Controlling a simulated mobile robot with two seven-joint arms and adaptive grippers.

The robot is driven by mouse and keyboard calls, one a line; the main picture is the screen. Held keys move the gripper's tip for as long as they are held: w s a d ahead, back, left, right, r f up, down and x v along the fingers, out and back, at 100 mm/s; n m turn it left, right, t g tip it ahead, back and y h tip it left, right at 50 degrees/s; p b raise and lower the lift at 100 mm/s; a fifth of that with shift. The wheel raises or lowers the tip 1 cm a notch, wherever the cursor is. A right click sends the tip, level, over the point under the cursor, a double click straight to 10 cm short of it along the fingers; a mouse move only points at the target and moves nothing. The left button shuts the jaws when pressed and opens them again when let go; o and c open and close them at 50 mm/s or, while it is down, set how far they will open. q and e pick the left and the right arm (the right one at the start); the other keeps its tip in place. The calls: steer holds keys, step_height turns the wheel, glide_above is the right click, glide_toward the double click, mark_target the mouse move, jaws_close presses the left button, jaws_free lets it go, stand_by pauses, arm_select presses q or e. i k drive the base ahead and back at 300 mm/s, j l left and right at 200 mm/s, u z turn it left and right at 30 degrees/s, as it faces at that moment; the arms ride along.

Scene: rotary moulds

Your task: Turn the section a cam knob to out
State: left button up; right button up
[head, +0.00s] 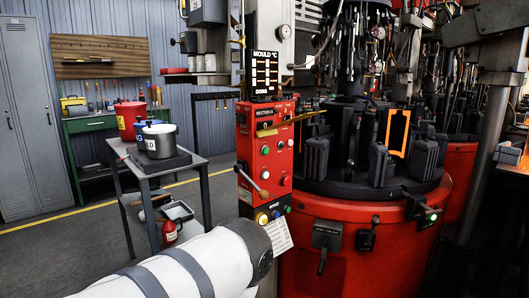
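A red control panel (265,150) with a small label that seems to read "SECTION" stands at the centre of the head view. My white left arm comes in from the bottom left and ends in a dark joint before the panel's lower part. Neither of my grippers shows.
Right of the panel stands a red round machine base (350,215) with dark moulds and a black lever box (327,237) on its front. A grey cart (190,163) with pots stands left. The floor between cart and lockers (30,120) is clear.

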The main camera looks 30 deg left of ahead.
mark_target(240, 118)
steer(key=u, duration=1.3)
